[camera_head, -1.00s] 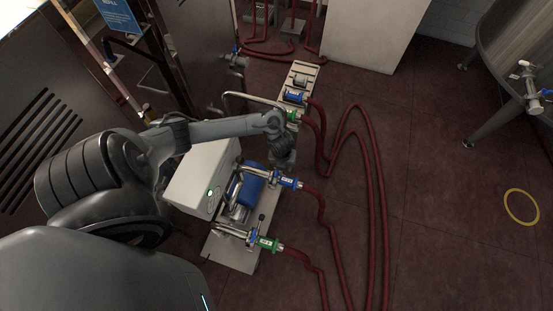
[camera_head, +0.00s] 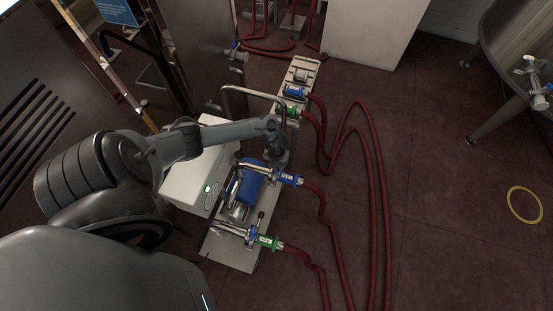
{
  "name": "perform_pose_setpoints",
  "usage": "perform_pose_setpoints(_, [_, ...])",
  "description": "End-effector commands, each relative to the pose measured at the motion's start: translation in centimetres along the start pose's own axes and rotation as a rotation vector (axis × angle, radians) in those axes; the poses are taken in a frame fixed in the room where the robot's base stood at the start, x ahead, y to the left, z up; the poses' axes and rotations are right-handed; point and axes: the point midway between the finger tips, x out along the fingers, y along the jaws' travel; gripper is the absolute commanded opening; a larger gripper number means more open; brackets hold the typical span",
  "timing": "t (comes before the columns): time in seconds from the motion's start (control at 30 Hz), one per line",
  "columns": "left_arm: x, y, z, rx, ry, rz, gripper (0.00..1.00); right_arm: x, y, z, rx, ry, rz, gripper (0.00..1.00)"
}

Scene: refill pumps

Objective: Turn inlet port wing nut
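The pump (camera_head: 249,188) has a blue motor and steel pipes and stands on a pale base plate (camera_head: 231,252). A hose connector with a blue band (camera_head: 288,180) joins its upper pipe. A hose connector with a green band (camera_head: 268,242) joins its lower pipe. Wing nuts are too small to make out, and no inlet label is readable. My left gripper (camera_head: 274,160) points down just above the upper pipe, beside the blue-banded connector. Its fingers are dark and small, so I cannot tell whether they are open or touching. My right gripper is out of view.
A white control box (camera_head: 196,180) with a green light stands left of the pump. A second pump unit (camera_head: 300,73) stands behind. Dark red hoses (camera_head: 376,190) run over the floor to the right.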

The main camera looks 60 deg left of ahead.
Motion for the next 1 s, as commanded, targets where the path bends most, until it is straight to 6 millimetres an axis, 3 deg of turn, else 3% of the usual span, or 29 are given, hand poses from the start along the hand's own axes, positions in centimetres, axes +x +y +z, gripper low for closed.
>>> perform_pose_setpoints(0.37, [0.55, -0.02, 0.00, -0.001, -0.001, 0.000, 0.38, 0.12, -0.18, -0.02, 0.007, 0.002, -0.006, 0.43])
perform_pose_setpoints(0.4, [0.55, -0.02, 0.00, -0.001, -0.001, 0.000, 0.37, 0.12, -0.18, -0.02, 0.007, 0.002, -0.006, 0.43])
perform_pose_setpoints(0.63, [0.54, -0.02, 0.00, -0.001, -0.001, 0.000, 0.02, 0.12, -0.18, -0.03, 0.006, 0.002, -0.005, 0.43])
perform_pose_setpoints(1.0, [0.47, -0.01, 0.00, -0.020, -0.001, 0.000, 0.00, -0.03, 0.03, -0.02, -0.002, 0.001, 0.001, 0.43])
